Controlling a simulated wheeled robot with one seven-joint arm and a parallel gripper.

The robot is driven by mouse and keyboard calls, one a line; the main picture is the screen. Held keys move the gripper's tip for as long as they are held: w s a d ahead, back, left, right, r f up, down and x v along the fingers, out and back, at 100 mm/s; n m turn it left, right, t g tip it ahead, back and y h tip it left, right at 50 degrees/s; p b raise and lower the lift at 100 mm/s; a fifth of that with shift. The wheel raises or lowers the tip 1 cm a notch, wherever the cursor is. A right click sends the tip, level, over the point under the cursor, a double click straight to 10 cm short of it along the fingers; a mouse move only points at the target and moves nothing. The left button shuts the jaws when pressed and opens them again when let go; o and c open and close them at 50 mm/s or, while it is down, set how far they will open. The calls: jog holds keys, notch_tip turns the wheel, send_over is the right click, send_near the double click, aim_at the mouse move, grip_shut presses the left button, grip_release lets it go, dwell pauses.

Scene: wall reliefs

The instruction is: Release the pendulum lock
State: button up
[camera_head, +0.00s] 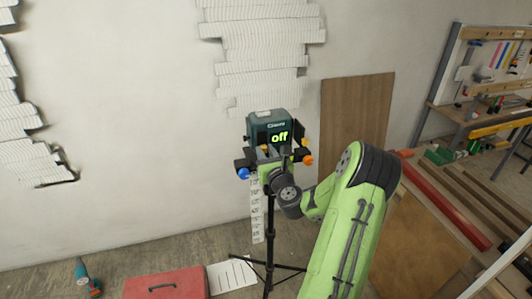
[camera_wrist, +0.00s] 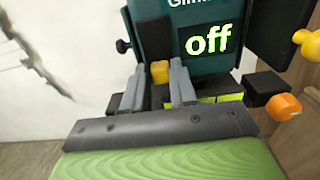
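A dark teal device with a screen reading "off" (camera_head: 279,138) stands on a black tripod (camera_head: 268,225) before the wall. The screen also fills the upper part of the wrist view (camera_wrist: 208,40). A small yellow-orange knob (camera_wrist: 160,71) sits at the device's lower front; I cannot tell if it is the pendulum lock. My gripper (camera_wrist: 160,75) is right at the device, with its two grey fingers apart, one on each side of this knob. Whether they press on it or only flank it, I cannot tell. In the head view my arm hides part of the device's lower front.
A blue knob (camera_head: 243,174) sticks out at the device's lower left and an orange knob (camera_head: 308,160) at its right. A red toolbox (camera_head: 165,284) and a paper sheet (camera_head: 232,275) lie on the floor. A wooden board (camera_head: 355,115) leans on the wall; workbenches stand at right.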

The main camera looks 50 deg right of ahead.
aim_at(262, 135)
grip_shut()
notch_tip(262, 135, up, 4)
jog(key=p, duration=0.4)
jog(key=shift+r+p, duration=0.2)
jog(key=shift+p, duration=0.15)
jog(key=shift+o, duration=2.4)
grip_release()
jog(key=shift+f, duration=0.1)
